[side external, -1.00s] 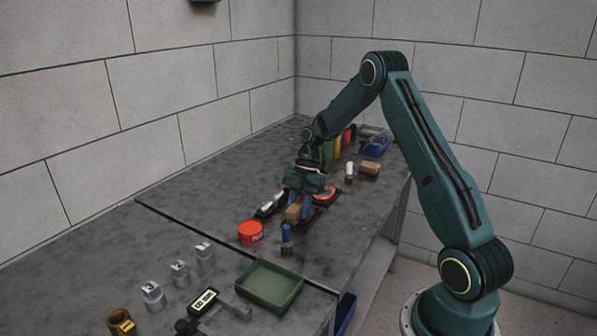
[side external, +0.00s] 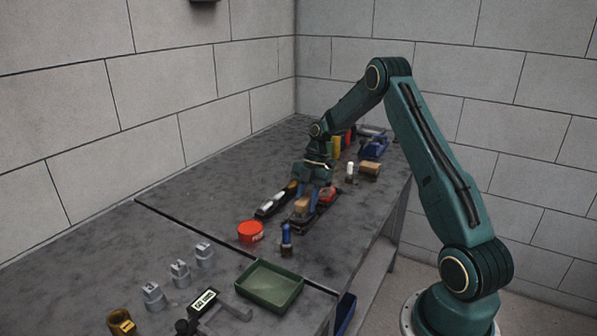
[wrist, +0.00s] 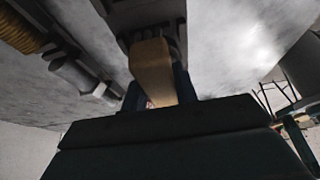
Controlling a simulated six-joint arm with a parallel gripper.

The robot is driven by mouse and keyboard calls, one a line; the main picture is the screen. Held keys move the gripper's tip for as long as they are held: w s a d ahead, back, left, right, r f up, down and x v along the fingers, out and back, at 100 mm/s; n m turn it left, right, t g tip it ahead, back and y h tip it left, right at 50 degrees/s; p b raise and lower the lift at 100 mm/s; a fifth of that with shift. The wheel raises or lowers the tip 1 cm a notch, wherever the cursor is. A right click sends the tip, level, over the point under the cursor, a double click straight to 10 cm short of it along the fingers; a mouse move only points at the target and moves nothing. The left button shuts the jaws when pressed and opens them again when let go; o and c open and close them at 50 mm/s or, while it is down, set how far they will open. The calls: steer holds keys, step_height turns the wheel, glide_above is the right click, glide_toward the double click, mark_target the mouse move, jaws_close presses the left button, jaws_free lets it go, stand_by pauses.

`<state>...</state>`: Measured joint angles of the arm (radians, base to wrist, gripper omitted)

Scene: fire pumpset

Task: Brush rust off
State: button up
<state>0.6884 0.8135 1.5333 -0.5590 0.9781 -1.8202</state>
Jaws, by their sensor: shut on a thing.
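My gripper (side external: 309,198) is shut on a tan wooden-backed brush (side external: 302,205). It holds the brush over a long dark part (side external: 297,226) on the bench. In the wrist view the brush's tan back (wrist: 152,72) runs forward between my fingers (wrist: 157,92), and dark bristles show at its far end. Whether the bristles touch the part cannot be told. No rust patch can be made out. A silver cylindrical piece (side external: 267,208) in a dark holder lies just left of the brush; it also shows in the wrist view (wrist: 75,74).
A red tub (side external: 250,232) and a blue-topped item (side external: 286,238) stand in front. A white bottle (side external: 349,171), a tan block (side external: 369,169) and a blue bin (side external: 373,148) are behind. A green tray (side external: 269,285) is nearer.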

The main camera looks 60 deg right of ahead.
steer(key=shift+s+a, duration=0.1)
steer(key=shift+a, duration=2.95)
steer(key=shift+d, duration=2.9)
steer(key=shift+d+r, duration=0.15)
steer(key=shift+r, duration=4.05)
steer(key=shift+s, duration=0.1)
